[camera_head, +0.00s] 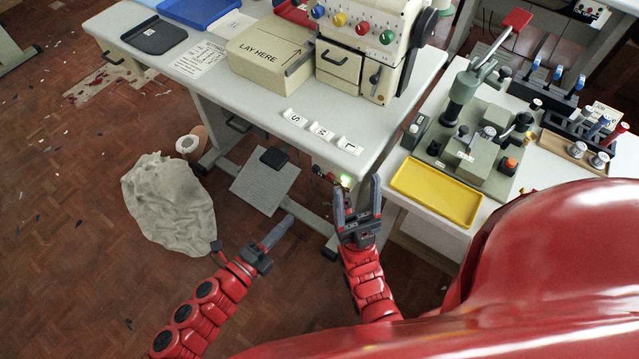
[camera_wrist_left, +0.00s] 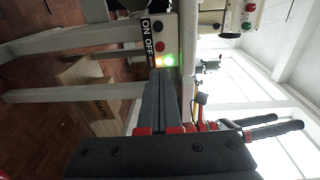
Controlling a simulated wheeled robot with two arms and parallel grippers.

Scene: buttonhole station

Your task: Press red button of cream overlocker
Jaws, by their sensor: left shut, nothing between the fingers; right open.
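The cream overlocker (camera_head: 345,70) stands on the white table at the top. Its front carries red, yellow, blue and green knobs; the red knob (camera_head: 362,28) is round. Under the table's front edge, a switch box labelled ON and OFF shows in the left wrist view, with a red button (camera_wrist_left: 160,46) beside OFF and a lit green lamp (camera_wrist_left: 169,60). The lamp also glows in the head view (camera_head: 345,180). My left gripper (camera_head: 289,219) is shut and empty, below and left of the box, apart from it. My right gripper (camera_head: 357,186) is open and empty near the lamp.
Tiles marked S, M and L (camera_head: 320,131) lie along the table's front. A grey pedal plate (camera_head: 264,182) and a crumpled cloth bag (camera_head: 168,195) are on the floor. At right, a second table holds a yellow tray (camera_head: 437,192) and a green machine (camera_head: 478,140).

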